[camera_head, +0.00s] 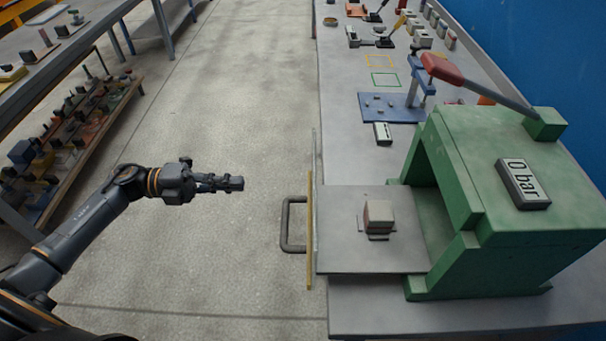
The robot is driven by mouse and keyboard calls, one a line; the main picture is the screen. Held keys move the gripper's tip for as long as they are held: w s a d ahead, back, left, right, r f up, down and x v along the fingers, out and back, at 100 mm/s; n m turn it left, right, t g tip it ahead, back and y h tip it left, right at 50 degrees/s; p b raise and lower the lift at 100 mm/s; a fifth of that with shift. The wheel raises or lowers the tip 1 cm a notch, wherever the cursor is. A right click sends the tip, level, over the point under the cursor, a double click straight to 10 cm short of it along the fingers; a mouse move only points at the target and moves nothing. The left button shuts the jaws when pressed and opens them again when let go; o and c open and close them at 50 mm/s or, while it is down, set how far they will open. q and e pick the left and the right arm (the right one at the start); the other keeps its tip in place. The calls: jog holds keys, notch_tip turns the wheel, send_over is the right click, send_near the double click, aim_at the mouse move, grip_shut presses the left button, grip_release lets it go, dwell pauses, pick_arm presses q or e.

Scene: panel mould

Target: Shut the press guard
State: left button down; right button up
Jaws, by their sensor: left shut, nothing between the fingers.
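The green press (520,150) stands on the grey bench at the right, with a red-handled lever (445,70) and a "0 bar" display on top. Its guard (310,230), a thin upright panel with a yellow edge, stands at the left end of a grey plate that reaches out of the press opening. A dark U-shaped handle (287,224) sticks out from the guard to the left. A small reddish and grey block (379,215) sits on the plate. My left gripper (240,183) is shut and empty, left of the handle and apart from it. My right gripper is not in view.
The bench (345,140) carries a blue fixture plate (375,107), a small display (383,134) and several parts farther back. A shelf rack (75,130) with many small items stands at the left. The floor between is clear.

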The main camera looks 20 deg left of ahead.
pick_arm(q)
jog(key=p+x, duration=0.5)
jog(key=x, duration=0.8)
jog(key=shift+d, duration=0.3)
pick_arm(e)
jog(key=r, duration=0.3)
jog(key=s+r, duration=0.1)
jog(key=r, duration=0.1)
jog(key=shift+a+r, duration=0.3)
pick_arm(q)
jog(key=shift+s, duration=0.15)
jog(key=x, duration=1.9)
jog(key=shift+d+b, duration=0.15)
jog(key=shift+b, duration=0.25)
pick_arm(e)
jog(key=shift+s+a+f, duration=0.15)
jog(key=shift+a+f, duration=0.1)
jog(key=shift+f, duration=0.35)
pick_arm(q)
jog(key=shift+r, duration=0.1)
